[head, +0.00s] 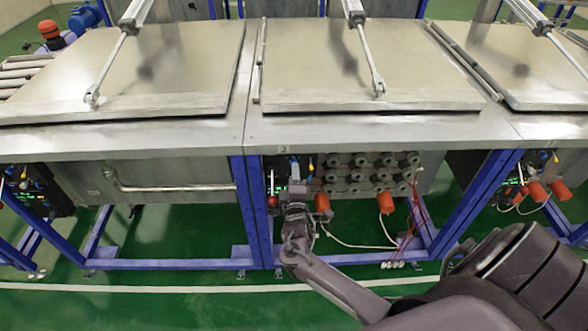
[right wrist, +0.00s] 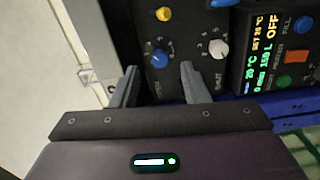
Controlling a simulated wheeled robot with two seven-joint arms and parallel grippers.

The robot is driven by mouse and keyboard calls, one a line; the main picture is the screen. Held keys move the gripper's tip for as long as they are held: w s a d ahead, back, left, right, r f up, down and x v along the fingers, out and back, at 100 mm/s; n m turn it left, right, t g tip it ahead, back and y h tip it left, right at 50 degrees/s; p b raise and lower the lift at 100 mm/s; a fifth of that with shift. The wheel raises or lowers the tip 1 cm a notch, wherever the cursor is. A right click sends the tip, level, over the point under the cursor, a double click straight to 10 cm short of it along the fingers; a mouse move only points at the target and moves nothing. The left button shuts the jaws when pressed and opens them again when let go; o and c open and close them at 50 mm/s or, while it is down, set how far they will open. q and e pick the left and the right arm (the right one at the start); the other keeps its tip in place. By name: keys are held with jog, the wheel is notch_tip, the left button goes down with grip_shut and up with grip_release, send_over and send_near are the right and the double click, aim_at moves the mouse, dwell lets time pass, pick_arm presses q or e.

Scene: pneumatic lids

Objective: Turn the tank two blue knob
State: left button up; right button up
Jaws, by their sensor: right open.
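The tank two (head: 350,130) control panel sits under its front edge, below a small "2" label (head: 283,149) in the head view. My right gripper (head: 294,182) is up at this panel and covers part of it. In the right wrist view my right gripper (right wrist: 158,72) is open, with one grey finger on each side of a blue knob (right wrist: 160,57). The blue knob lies just beyond the fingertips, roughly centred between them. I cannot tell whether either finger touches it. The left gripper is not in view.
A white knob (right wrist: 218,48) sits close to the right finger. A yellow knob (right wrist: 163,14) is above the blue one. A lit display (right wrist: 262,60), an orange switch (right wrist: 296,56) and a blue FILL button (right wrist: 303,24) are farther right. A blue frame post (head: 250,210) stands left of the gripper.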

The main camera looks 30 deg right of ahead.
jog(key=shift+v, duration=1.9)
jog(key=s+a+f+m+g+y, duration=0.1)
jog(key=s+a+f+g+y, duration=0.1)
jog(key=s+f, duration=0.6)
jog(key=s+a+f+m+g+y, duration=0.1)
jog(key=s+a+f+g+y, duration=0.15)
jog(key=f, duration=0.85)
jog(key=s+a+f+m+g+y, duration=0.1)
jog(key=s+f+g+y, duration=0.1)
jog(key=s+f, duration=0.6)
jog(key=s+a+f+m+g+y, duration=0.1)
jog(key=s+f, duration=0.3)
jog(key=s, duration=0.4)
jog(key=s+a+f+m+g+y, duration=0.1)
jog(key=s+f+g, duration=0.3)
jog(key=s, duration=0.5)
jog(key=s+a+f+m+g+y, duration=0.1)
jog(key=s+a+f+m+g, duration=0.1)
jog(key=s+f, duration=0.4)
jog(key=s+a+m, duration=0.1)
jog(key=s, duration=0.2)
jog(key=shift+s+a+g, duration=0.2)
jog(key=shift+a+g, duration=0.15)
jog(key=shift+a, duration=0.05)
